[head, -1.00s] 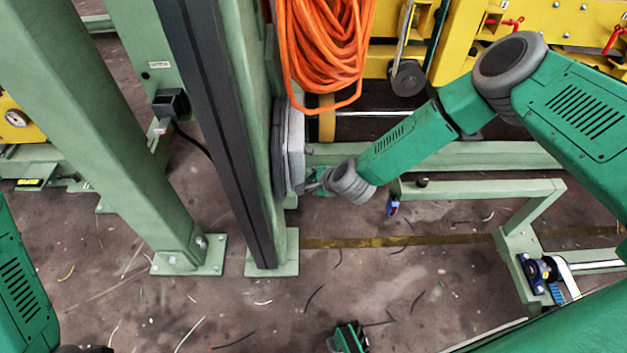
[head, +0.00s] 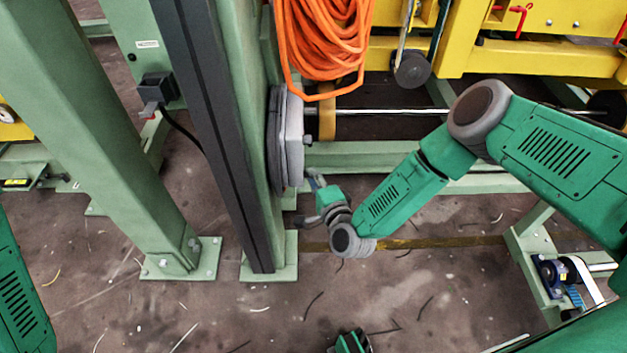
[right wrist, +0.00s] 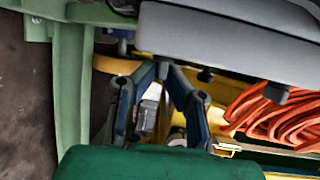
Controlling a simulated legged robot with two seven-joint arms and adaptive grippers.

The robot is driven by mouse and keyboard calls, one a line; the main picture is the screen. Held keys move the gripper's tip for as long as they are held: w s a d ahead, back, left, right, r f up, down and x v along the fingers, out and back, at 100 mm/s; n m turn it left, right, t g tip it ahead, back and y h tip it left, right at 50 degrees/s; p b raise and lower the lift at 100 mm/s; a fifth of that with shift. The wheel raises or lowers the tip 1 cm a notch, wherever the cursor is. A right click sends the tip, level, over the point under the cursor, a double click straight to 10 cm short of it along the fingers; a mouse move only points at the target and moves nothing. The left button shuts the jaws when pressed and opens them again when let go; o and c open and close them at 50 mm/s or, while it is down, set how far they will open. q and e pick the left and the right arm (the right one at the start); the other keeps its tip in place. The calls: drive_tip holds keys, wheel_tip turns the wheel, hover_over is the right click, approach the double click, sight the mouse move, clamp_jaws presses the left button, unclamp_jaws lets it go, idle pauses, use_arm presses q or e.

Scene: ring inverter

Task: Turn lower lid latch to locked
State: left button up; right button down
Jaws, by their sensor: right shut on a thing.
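The grey box with its lid (head: 293,140) is fixed to the side of the green post, and a small knob (head: 308,139) sticks out of its right side. In the right wrist view the lid (right wrist: 230,28) crosses the top as a pale grey slab. My right gripper (head: 314,177) is at the lid's lower right edge. Its fingers (right wrist: 161,74) are closed on a small grey part, which I take for the lower lid latch (right wrist: 163,70). The fingers mostly hide it, so its turn angle cannot be read.
An orange cable coil (head: 325,40) hangs just above and right of the box. The green post (head: 240,130) stands directly left. Yellow machine frames (head: 540,55) lie behind, and a green rail (head: 400,155) runs low behind my right forearm. The floor in front is mostly clear.

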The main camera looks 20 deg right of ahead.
drive_tip(key=shift+s+a+f+n+t, duration=0.3)
drive_tip(key=shift+a+t, duration=0.1)
drive_tip(key=shift+a, duration=0.1)
drive_tip(key=shift+y, duration=0.4)
drive_tip(key=c, duration=1.7)
unclamp_jaws()
drive_tip(key=shift+w, duration=0.1)
drive_tip(key=shift+r, duration=0.15)
drive_tip(key=s, duration=0.4)
drive_tip(key=s+d, duration=0.1)
drive_tip(key=s, duration=0.3)
drive_tip(key=s+d, duration=0.1)
drive_tip(key=s, duration=0.2)
drive_tip(key=shift+s+f, duration=0.25)
drive_tip(key=shift+s, duration=0.15)
